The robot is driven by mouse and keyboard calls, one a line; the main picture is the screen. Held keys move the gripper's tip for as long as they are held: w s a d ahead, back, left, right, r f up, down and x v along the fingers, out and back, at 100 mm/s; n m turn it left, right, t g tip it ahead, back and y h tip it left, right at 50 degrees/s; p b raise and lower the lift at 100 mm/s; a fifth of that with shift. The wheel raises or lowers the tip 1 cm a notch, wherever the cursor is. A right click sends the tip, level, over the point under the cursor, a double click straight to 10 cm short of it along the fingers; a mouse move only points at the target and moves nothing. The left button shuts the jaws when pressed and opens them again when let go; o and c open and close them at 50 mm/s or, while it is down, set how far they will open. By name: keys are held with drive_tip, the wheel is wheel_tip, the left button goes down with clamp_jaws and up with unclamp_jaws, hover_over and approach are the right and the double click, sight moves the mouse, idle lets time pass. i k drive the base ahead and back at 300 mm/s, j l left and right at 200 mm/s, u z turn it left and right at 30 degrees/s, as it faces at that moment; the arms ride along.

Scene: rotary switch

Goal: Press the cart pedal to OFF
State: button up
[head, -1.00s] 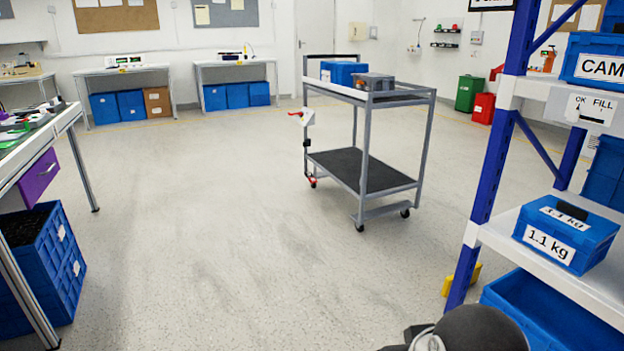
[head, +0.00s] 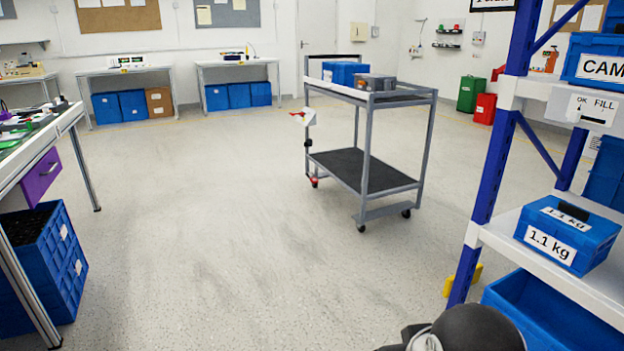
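The grey two-deck cart (head: 366,150) stands on the open floor a little right of centre, some way ahead of me. A small red pedal or lever part (head: 314,181) shows low at its left side, near the wheel. A white plate with a red handle (head: 302,117) sits higher on the same side. The pedal's position and any ON or OFF marking are too small to tell. My gripper is not in view; only a dark rounded part of my arm shows at the bottom edge, right of centre.
Blue-posted shelving (head: 494,165) with a white shelf and blue boxes stands close on the right. A workbench (head: 60,125) with a blue crate (head: 45,262) below it is at the left. The floor (head: 210,220) between me and the cart is clear.

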sight(311, 177)
drive_tip(key=i+u, duration=0.2)
drive_tip(key=i, duration=1.15)
drive_tip(key=i+j+z, duration=0.1)
drive_tip(key=i, duration=2.3)
drive_tip(key=i+j+z, duration=0.2)
drive_tip(key=i, duration=0.2)
drive_tip(key=i+z, duration=0.2)
drive_tip(key=i, duration=0.2)
drive_tip(key=i+j+z, duration=0.2)
drive_tip(key=i, duration=0.2)
